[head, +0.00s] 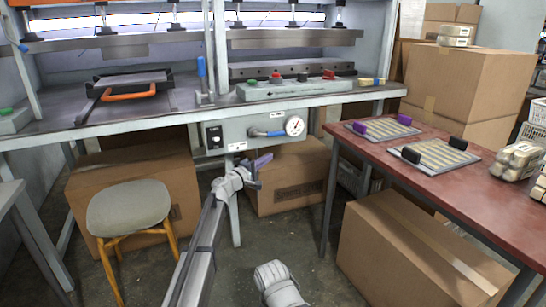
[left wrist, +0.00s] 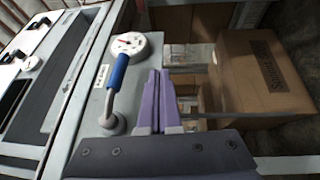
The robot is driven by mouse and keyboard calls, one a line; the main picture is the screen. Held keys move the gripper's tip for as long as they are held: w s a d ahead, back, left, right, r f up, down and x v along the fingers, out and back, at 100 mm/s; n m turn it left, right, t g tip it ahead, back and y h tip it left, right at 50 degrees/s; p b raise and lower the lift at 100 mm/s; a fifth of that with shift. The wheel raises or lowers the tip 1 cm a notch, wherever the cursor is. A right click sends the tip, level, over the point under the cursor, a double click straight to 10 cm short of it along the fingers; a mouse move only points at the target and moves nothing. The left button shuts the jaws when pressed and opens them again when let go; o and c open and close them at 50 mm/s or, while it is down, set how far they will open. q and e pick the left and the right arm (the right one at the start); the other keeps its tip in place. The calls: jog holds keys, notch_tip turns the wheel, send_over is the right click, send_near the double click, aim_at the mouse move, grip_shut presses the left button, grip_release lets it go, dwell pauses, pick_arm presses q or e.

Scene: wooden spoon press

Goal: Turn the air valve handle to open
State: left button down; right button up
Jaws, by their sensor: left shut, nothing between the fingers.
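The air valve handle (head: 270,133) has a blue grip and lies roughly level on the grey panel under the bench, pointing toward the round gauge (head: 294,126). In the left wrist view the blue grip (left wrist: 118,71) runs up from a grey metal pivot (left wrist: 112,122) to the gauge (left wrist: 128,45). My left gripper (head: 264,161) is just below the handle in the head view. Its purple fingers (left wrist: 157,82) are together and empty, beside the blue grip with a small gap showing. My right gripper is not seen.
Cardboard boxes (head: 289,175) stand under the bench. A stool (head: 128,207) is at left. A red table (head: 405,165) with two slotted boards is at right.

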pick_arm(q)
jog(key=s+a+f+b, duration=0.1)
jog(key=s+a+f, duration=0.1)
jog(key=s+a, duration=0.2)
jog(key=shift+s, duration=0.15)
jog(key=s+a+f+m+g+y, duration=0.15)
jog(key=s+f+m+g, duration=0.25)
jog(key=s+f, duration=0.45)
jog(key=s+f+m+g+y, duration=0.2)
jog(key=s+f+m+g, duration=0.3)
jog(key=s, duration=0.7)
jog(key=s+a+f+g+y, duration=0.2)
jog(key=s+a+f+y, duration=0.3)
jog(key=s+a, duration=0.5)
jog(key=s+a+f+g+y, duration=0.2)
jog(key=s+a+f+y, duration=0.4)
jog(key=s, duration=0.5)
jog(key=s+d+r+m+p, duration=0.4)
jog(key=s+d+r+p, duration=0.2)
jog(key=d+r+p, duration=0.5)
notch_tip(320, 180, up, 37)
jog(key=a+p, duration=0.1)
jog(key=p, duration=3.5)
jog(key=shift+w+r+g, duration=0.2)
jog(key=shift+g, duration=0.2)
